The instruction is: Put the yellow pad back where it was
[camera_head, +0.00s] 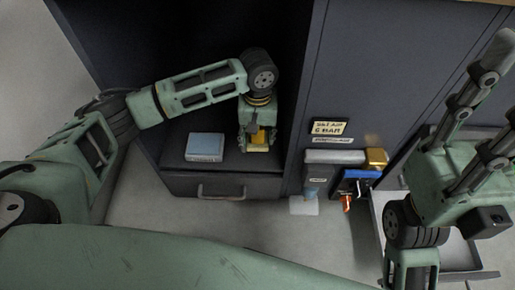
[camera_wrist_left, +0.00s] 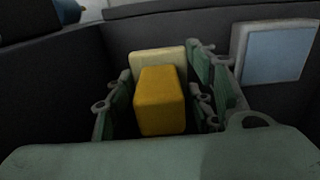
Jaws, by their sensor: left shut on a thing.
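My left gripper (camera_head: 257,143) reaches down into the dark open compartment and is shut on the yellow pad (camera_head: 259,137). In the left wrist view the yellow pad (camera_wrist_left: 161,101) is a deep yellow block between the fingers, with a pale yellow slab (camera_wrist_left: 158,60) at its far end. I cannot tell whether block and slab are joined. The pad is low, close to the compartment floor; contact is hidden. A light blue pad (camera_head: 205,147) lies to its left, and in the wrist view (camera_wrist_left: 281,52) to its right. My right gripper (camera_head: 487,110) is empty, fingers spread, at the right.
A drawer front with a handle (camera_head: 221,194) is below the compartment floor. A dark cabinet panel (camera_head: 345,80) with labels (camera_head: 328,128) stands right of the compartment. Grey, blue and gold items (camera_head: 356,178) sit below the labels. A grey tray (camera_head: 467,262) is at lower right.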

